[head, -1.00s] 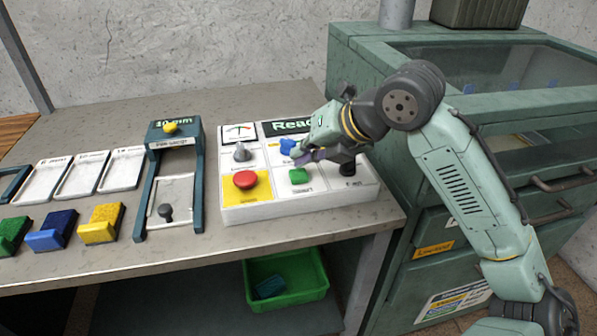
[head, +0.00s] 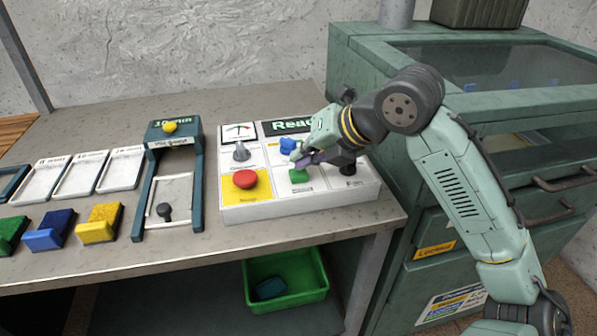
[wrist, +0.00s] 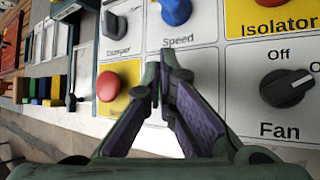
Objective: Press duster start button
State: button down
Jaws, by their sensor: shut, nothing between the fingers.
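The green button (head: 299,175) sits on the front middle of the white control panel (head: 260,213), right of the red button (head: 244,179). I take the green one as the start button; its label is too small to read. My gripper (head: 302,160) is shut and empty, just above and behind the green button in the head view. I cannot tell whether the tips touch it. In the wrist view the shut fingers (wrist: 160,78) point between the red button (wrist: 107,86) and the black fan knob (wrist: 286,88), and the green button is hidden behind them.
A blue speed knob (head: 288,146) and a grey knob (head: 241,152) stand behind the buttons. The black fan knob (head: 348,167) is close on the right. A green cabinet (head: 370,75) stands right.

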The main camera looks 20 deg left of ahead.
aim_at(303, 171)
jog(key=shift+f+b, duration=0.45)
jog(key=shift+f, duration=0.1)
dwell(0.4)
jog(key=shift+r, duration=0.1)
jog(key=shift+r+p, duration=0.7)
jog(key=shift+r, duration=0.15)
jog(key=shift+r+p, duration=1.9)
jog(key=shift+r, duration=0.65)
jog(key=shift+d+f, duration=0.1)
